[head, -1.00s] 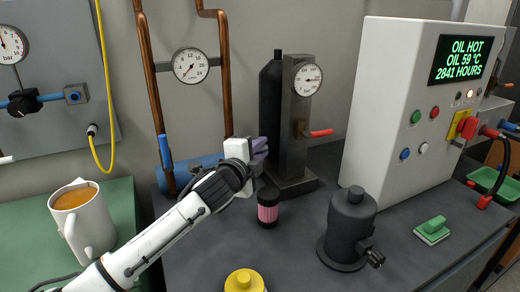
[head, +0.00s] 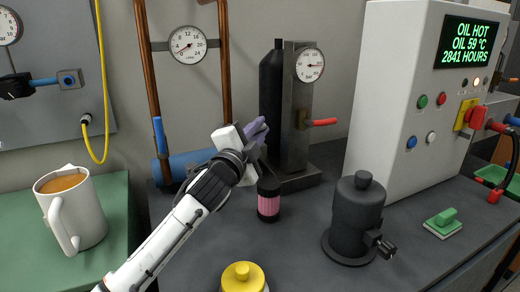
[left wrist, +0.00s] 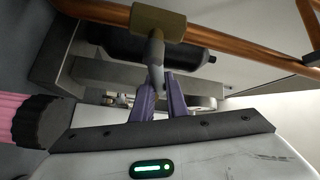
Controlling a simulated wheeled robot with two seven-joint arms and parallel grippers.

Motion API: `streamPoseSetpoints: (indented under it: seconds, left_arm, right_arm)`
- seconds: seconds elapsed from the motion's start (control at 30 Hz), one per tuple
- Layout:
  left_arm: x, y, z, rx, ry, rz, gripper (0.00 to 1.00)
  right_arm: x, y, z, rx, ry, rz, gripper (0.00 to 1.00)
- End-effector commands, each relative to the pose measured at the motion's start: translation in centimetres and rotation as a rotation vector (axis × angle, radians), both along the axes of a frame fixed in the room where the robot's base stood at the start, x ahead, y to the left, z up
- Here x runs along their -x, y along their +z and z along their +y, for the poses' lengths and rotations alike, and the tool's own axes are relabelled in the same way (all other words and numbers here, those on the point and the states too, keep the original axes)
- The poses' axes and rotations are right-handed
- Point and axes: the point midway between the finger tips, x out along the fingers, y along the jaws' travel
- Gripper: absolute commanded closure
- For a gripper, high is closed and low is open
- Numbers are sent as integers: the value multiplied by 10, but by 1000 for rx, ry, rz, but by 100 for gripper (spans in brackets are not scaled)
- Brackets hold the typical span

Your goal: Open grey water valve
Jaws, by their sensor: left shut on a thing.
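The grey water valve shows in the left wrist view as a grey lever (left wrist: 155,62) on a brass body (left wrist: 158,22), which sits on a copper pipe (left wrist: 240,48). My left gripper (head: 258,128) has purple fingers and also shows in the left wrist view (left wrist: 158,88). Its fingers are shut on the grey lever, one on each side of its end. In the head view the fingers point up and to the right, in front of the right copper pipe and beside a dark metal column (head: 297,100). There the gripper hides the grey lever. My right gripper is not in view.
A blue lever (head: 160,137) sits on the left copper pipe, and a red lever (head: 322,122) on the column. A pink-banded black cylinder (head: 268,200) stands just below my gripper. A black canister (head: 355,220), yellow-topped object (head: 243,276) and mug (head: 72,212) stand nearer.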

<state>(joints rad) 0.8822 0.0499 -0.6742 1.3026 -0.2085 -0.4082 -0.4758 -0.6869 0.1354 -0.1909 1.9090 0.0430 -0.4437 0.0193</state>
Motion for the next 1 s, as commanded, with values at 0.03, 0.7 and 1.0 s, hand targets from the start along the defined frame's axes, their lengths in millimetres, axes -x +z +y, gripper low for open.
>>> streamPoseSetpoints:
  seconds: [0.03, 0.7, 1.0]
  left_arm:
    - [1, -7, 0, 36, -1, -13, 100]
    - [3, 14, 8, 259, -1, -106, 100]
    - [3, 15, 7, 260, 0, -105, 100]
  right_arm:
    - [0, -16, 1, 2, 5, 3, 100]
    - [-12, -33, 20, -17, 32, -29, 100]
    - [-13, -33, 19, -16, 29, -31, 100]
